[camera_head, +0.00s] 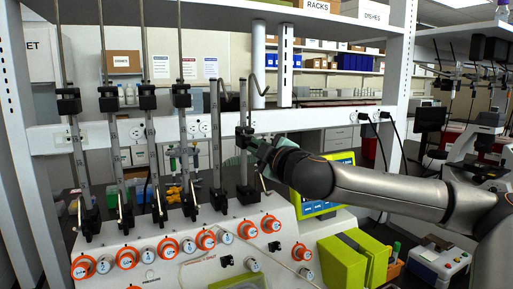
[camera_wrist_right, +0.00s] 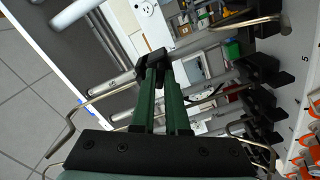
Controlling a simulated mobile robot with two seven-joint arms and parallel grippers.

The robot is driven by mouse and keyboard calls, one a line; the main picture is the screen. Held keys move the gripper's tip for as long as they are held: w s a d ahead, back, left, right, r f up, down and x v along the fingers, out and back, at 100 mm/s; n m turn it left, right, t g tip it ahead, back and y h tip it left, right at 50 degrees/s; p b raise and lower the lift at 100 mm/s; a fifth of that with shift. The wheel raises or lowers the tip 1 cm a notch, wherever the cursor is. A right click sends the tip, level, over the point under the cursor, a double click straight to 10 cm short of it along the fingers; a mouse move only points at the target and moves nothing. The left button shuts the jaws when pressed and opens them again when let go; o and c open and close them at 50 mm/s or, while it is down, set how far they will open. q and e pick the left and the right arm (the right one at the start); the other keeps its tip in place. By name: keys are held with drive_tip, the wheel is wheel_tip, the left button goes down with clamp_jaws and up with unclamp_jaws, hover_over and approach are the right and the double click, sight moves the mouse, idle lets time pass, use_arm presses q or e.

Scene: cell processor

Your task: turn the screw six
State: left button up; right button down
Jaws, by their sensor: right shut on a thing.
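Several upright metal posts with black clamps stand in a row behind the white cell processor (camera_head: 190,265). The right-most post (camera_head: 243,105) carries a small black clamp or screw piece (camera_head: 241,131). My right gripper (camera_head: 250,142) reaches in from the right and is at this piece. In the right wrist view, the two long green fingers of my right gripper (camera_wrist_right: 158,74) come together on a black block (camera_wrist_right: 150,60) at the post. The fingertips partly cover the block, so the screw's own shape is hard to tell. My left gripper is not in view.
Neighbouring posts, such as the one to the left (camera_head: 215,140), stand close by. Orange-ringed knobs (camera_head: 272,223) line the processor's front. A green-framed screen (camera_head: 325,205) and a green box (camera_head: 345,262) are below my right arm. White shelf uprights (camera_head: 398,90) frame the area.

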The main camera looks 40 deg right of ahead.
drive_tip(key=shift+m, duration=0.3)
drive_tip(key=m+b, duration=0.2)
drive_tip(key=m, duration=0.3)
drive_tip(key=m+b, duration=0.2)
drive_tip(key=m, duration=0.4)
idle(0.4)
drive_tip(key=shift+m, duration=0.3)
drive_tip(key=c, duration=0.9)
unclamp_jaws()
drive_tip(key=b+v, duration=0.3)
drive_tip(key=v, duration=0.9)
drive_tip(key=shift+s+a+r+b, duration=0.1)
drive_tip(key=shift+s+b, duration=0.15)
drive_tip(key=shift+b, duration=0.05)
